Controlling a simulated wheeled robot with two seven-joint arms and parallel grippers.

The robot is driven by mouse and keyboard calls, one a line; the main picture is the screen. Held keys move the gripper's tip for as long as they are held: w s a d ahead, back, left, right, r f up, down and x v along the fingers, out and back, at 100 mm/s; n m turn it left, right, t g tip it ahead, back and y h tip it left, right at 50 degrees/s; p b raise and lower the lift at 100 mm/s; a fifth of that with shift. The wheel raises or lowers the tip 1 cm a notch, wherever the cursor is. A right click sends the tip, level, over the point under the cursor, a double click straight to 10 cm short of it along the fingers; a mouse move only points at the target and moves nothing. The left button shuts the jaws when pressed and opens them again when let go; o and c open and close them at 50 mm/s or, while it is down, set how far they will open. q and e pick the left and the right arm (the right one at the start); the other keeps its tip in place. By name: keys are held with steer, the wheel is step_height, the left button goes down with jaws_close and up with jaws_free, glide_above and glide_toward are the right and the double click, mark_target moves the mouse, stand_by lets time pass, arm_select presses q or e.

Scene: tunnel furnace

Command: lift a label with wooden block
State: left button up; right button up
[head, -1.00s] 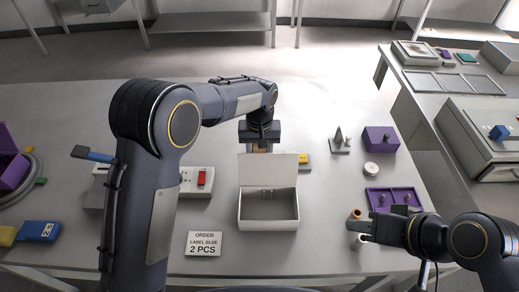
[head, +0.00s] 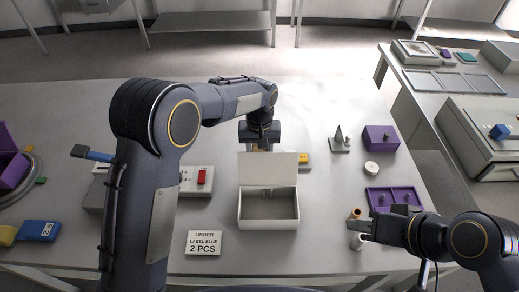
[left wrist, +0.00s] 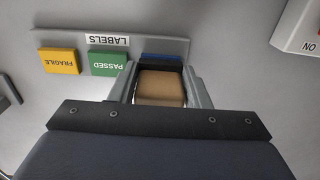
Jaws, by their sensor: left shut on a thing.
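My left gripper (left wrist: 160,92) is shut on a wooden block (left wrist: 160,87), a tan piece between its two fingers. A blue label (left wrist: 161,57) shows as a thin strip just beyond the block; whether they touch is unclear. The yellow FRAGILE label (left wrist: 59,61) and green PASSED label (left wrist: 107,63) lie beside it on the LABELS strip (left wrist: 160,42). In the head view my left gripper (head: 260,146) is behind the raised lid of the white box, its tips hidden. My right gripper (head: 361,228) is at the lower right beside small cylinders; its jaw gap is unclear.
The open white box (head: 268,222) stands in the middle of the table. An order sign (head: 204,243) reads LABEL BLUE 2 PCS. A tan cylinder (head: 354,213) and a white one (head: 357,242) are by my right gripper. A purple tray (head: 370,196) lies behind it.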

arm_select(q)
steer(key=shift+f, duration=0.45)
stand_by(1.1)
steer(key=shift+r, duration=0.15)
steer(key=shift+r+p, duration=2.4)
steer(key=shift+r, duration=1)
